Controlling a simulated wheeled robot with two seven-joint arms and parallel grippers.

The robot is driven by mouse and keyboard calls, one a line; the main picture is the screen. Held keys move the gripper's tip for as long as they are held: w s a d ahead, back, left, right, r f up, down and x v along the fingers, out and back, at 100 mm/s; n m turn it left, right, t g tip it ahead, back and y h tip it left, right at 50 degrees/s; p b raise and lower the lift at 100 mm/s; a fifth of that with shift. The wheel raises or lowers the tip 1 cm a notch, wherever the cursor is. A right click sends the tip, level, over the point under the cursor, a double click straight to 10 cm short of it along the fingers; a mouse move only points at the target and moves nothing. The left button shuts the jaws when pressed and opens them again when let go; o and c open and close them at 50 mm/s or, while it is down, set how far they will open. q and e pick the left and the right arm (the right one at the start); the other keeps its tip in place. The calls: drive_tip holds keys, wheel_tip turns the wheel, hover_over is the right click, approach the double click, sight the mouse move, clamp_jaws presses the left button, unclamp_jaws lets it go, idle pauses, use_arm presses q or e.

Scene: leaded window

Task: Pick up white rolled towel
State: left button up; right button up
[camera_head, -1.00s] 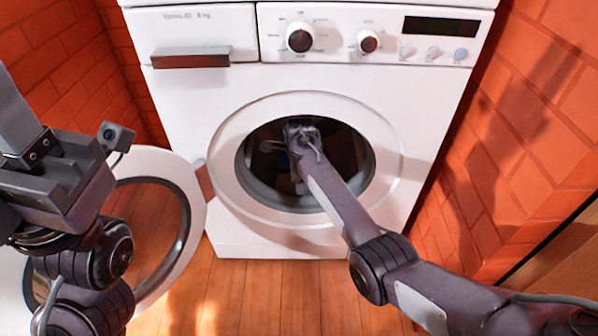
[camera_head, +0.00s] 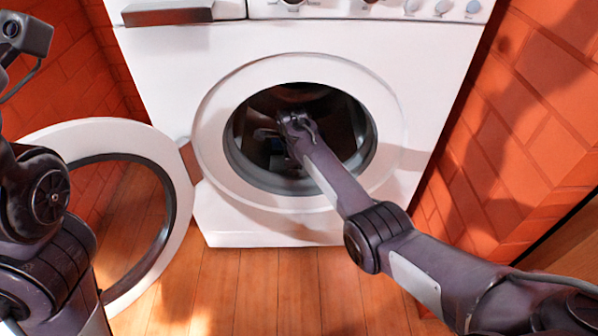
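No white rolled towel can be made out in the head view. The washing machine (camera_head: 410,112) stands ahead with its round drum opening (camera_head: 345,100) uncovered. My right arm reaches from the lower right into the drum. My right gripper (camera_head: 275,155) is inside the dark drum, and its fingers are too dark to tell open from shut. Whatever lies deeper in the drum is hidden by shadow and by my arm. My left arm is at the left edge, and its gripper is out of the picture.
The round machine door (camera_head: 110,132) hangs open on the left, near my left arm. Brick walls stand close on the left (camera_head: 60,105) and right (camera_head: 535,110). The wooden floor (camera_head: 255,285) in front of the machine is clear.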

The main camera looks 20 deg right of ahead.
drive_tip(key=shift+f, duration=0.1)
drive_tip(key=c, duration=0.8)
